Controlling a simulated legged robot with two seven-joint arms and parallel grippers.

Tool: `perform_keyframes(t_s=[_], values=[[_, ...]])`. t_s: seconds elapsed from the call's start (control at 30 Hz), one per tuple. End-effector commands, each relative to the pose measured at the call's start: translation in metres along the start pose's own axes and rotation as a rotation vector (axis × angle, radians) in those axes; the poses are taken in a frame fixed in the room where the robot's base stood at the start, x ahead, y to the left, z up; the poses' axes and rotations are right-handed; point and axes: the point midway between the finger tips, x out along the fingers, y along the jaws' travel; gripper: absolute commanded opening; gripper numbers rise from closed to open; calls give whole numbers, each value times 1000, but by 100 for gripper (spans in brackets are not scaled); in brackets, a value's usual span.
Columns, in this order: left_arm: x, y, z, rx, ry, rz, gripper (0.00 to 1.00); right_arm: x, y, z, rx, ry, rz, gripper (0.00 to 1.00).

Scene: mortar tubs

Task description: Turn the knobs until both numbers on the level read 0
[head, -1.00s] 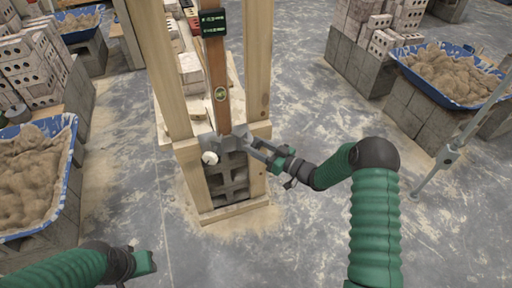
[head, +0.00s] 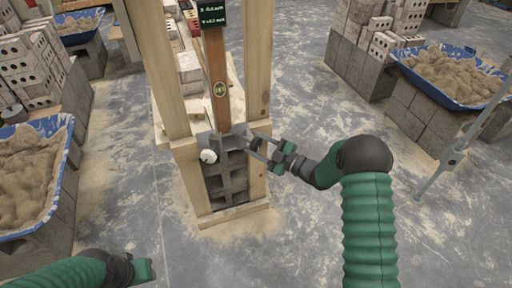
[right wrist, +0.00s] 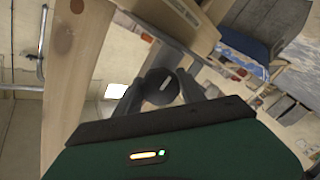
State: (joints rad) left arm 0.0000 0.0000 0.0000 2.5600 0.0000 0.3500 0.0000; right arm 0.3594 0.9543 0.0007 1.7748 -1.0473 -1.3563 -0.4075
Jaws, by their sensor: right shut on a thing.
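The level is a brown wooden upright (head: 217,75) with a round yellow-green emblem, standing between two timber posts. Its dark display (head: 212,13) at the top shows two lines of green figures, too small to read surely. A white round knob (head: 208,156) faces me at the grey bracket at the level's foot. My right gripper (head: 254,142) reaches in from the right at the foot of the level. In the right wrist view its fingers are shut on a dark round knob (right wrist: 160,86) with a pale mark. My left gripper (head: 144,270) is at the bottom left, away from the level.
Grey blocks (head: 228,178) stand inside the timber frame (head: 258,75). A blue mortar tub (head: 67,155) is at the left, another (head: 470,100) at the right on grey blocks. A grey metal pole (head: 450,160) stands at the right. The floor between is clear.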

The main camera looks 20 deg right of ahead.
Motion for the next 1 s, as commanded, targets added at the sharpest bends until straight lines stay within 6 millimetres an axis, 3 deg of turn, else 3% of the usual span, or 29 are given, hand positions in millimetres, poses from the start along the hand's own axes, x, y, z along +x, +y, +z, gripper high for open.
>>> perform_keyframes(t_s=[0.03,0.43,1.0], values=[[7,0,2,0,0,0,36,-1,-8,5,-32,-8,-11,6],[23,0,5,0,0,0,36,-1,-7,5,-282,-9,-13,6],[26,0,6,0,0,0,36,-1,-6,4,-347,-9,-14,6]])
